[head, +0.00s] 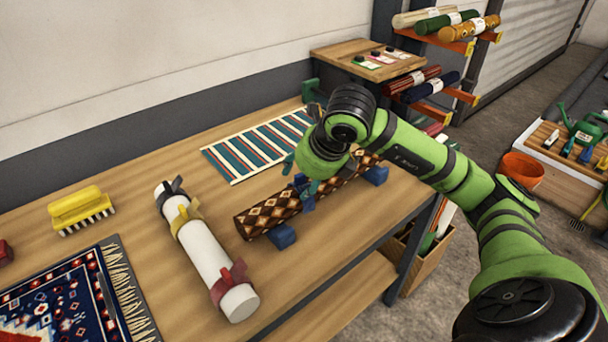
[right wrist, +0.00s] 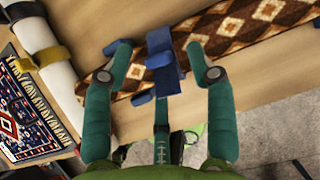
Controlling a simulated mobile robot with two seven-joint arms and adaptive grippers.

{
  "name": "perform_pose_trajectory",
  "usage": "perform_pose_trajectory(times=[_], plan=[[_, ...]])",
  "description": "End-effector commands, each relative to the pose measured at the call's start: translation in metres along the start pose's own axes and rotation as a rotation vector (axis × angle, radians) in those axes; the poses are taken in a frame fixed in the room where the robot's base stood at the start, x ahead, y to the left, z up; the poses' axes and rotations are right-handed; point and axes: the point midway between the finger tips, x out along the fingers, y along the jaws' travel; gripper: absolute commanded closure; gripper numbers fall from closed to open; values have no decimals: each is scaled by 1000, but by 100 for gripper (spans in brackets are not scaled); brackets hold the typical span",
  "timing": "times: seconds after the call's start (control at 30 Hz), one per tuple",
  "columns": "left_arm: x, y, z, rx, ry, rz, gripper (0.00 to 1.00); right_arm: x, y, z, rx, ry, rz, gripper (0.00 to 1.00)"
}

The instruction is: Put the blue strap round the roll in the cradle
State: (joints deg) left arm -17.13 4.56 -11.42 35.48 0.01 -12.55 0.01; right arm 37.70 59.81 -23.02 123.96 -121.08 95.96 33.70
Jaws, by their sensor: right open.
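The roll (head: 262,213), brown with a cream and orange diamond pattern, lies in the cradle, whose blue blocks (head: 282,237) show under both ends. The blue strap (head: 307,199) sits across the middle of the roll, and it also shows in the right wrist view (right wrist: 163,68). Its underside is hidden, so I cannot tell if it closes all the way round. My right gripper (right wrist: 160,48) is open above the roll, with its teal fingers on either side of the strap and apart from it. My left gripper is not in view.
A white tube (head: 203,245) with grey, yellow and red straps lies left of the roll. A striped rug (head: 258,146) lies behind it. A yellow brush (head: 80,208) and a patterned rug (head: 75,310) are at the left. A wooden stand (head: 366,60) is at the back.

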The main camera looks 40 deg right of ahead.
Motion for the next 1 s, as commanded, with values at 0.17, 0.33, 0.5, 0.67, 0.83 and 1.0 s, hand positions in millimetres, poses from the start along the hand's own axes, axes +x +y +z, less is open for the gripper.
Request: perform_pose_trajectory(times=[0.17, 0.33, 0.5, 0.67, 0.83, 1.0], plan=[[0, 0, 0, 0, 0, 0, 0, -18, -1, 2, 1, -6, -2, 43], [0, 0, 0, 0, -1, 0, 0, -54, -1, 2, 0, -8, -3, 43], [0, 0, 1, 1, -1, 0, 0, -89, -1, 2, 0, -8, -2, 43], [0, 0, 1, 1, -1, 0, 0, -111, 0, 1, 0, -5, -1, 43], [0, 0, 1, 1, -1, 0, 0, -120, 0, 0, 0, -1, -2, 43], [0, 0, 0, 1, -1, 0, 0, -120, 0, 0, 0, 0, -1, 43]])
